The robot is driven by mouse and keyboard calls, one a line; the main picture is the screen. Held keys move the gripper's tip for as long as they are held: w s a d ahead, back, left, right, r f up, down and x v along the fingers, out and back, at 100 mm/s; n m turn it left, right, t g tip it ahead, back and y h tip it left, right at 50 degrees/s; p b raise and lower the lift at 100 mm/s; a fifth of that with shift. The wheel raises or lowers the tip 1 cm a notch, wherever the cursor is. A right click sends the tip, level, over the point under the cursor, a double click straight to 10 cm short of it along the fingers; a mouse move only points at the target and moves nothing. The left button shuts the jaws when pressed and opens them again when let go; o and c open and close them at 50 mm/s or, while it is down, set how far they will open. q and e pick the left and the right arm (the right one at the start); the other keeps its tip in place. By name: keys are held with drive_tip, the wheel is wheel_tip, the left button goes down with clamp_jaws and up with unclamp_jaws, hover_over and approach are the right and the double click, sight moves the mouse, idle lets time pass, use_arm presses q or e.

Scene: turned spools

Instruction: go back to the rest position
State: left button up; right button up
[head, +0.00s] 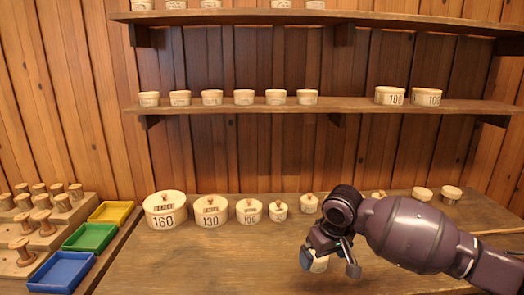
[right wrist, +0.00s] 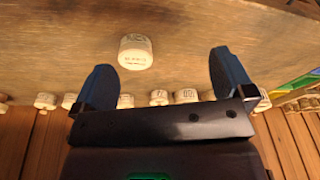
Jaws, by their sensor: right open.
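My right gripper (head: 331,265) is over the right front part of the wooden table (head: 200,265), its arm coming in from the right. It is open, and its two dark fingers stand wide apart in the right wrist view (right wrist: 165,80). A small cream tub (head: 319,265) shows by the fingers, partly hidden by them in the head view. In the right wrist view the tub (right wrist: 135,52) stands on the wood, apart from both fingers. My left gripper is not in view.
Numbered round boxes, such as the 160 box (head: 165,210), line the back of the table. Shelves (head: 330,104) with small tubs hang above. At left are wooden spools (head: 22,250) and yellow, green and blue trays (head: 62,272). The table's middle front is clear.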

drive_tip(key=w+a+r+n+t+y, duration=0.4)
drive_tip(key=w+a+r+t, duration=0.1)
drive_tip(key=a+r+t, duration=0.15)
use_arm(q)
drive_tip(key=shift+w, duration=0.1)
use_arm(e)
drive_tip(key=s+d+f+m+t+h, duration=0.1)
drive_tip(key=s+d+f+m, duration=0.1)
drive_tip(key=s+d+f, duration=0.4)
drive_tip(key=s+d+f+m+t+h, duration=0.1)
drive_tip(key=s+d+f, duration=0.5)
drive_tip(key=s+f, duration=0.8)
drive_tip(key=s+d+f+m+t+h, duration=0.1)
drive_tip(key=s+d+f+m+h, duration=0.2)
drive_tip(key=s+d+f, duration=0.4)
drive_tip(key=s+f+m, duration=0.1)
drive_tip(key=s+f, duration=0.2)
drive_tip(key=s, duration=0.5)
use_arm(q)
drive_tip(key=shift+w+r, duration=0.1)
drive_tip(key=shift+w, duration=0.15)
